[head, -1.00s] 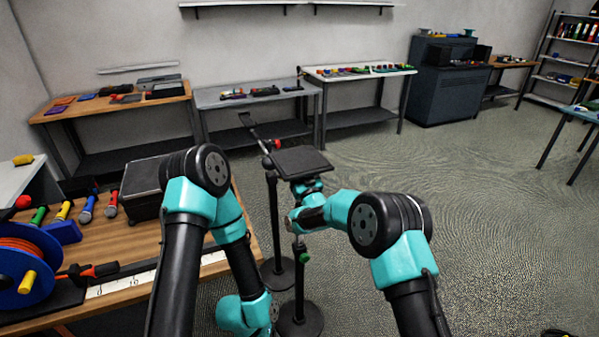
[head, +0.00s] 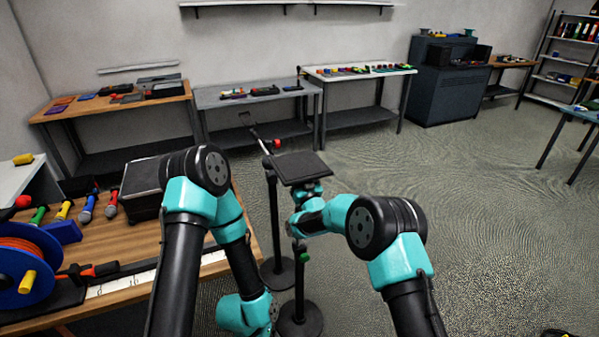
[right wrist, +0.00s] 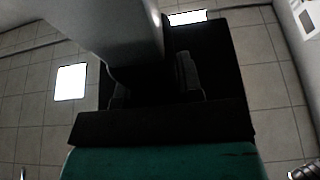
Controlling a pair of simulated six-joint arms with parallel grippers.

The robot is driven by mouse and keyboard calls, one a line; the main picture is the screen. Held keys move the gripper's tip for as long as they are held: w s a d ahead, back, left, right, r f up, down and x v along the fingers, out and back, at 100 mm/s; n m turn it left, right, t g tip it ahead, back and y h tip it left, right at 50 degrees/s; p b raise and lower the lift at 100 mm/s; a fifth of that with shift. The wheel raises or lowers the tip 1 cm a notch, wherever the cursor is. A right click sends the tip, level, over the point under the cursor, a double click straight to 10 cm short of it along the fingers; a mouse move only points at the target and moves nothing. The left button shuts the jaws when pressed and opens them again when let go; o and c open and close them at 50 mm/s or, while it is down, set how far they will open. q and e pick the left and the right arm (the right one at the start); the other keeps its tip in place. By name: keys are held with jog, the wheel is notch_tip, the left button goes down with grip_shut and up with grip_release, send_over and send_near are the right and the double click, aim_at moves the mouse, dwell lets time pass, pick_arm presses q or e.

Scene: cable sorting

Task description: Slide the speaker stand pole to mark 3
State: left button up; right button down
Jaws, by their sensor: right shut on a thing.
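The speaker stand stands on the floor, with a flat black top plate (head: 302,168), a slim pole (head: 299,284), a green knob (head: 304,257) and a round black base (head: 300,320). My right arm reaches it from the right, just under the plate. In the right wrist view my right gripper (right wrist: 155,88) is shut on the grey pole (right wrist: 135,35). In the head view the grip is mostly hidden by the arm. The pole's marks are not readable. My left arm hangs bent at the left; its gripper is out of view.
A second black stand (head: 274,225) with a boom stands close behind the speaker stand's left side. A wooden table (head: 135,240) at the left holds a cable reel (head: 25,280), several microphones and a ruler strip (head: 125,283).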

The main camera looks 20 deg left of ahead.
notch_tip(320, 180, down, 5)
jog(key=shift+f, duration=0.1)
jog(key=c, duration=0.8)
grip_release()
jog(key=shift+o, duration=0.2)
jog(key=v, duration=1.7)
jog(key=shift+s+d, duration=0.2)
jog(key=shift+s, duration=0.05)
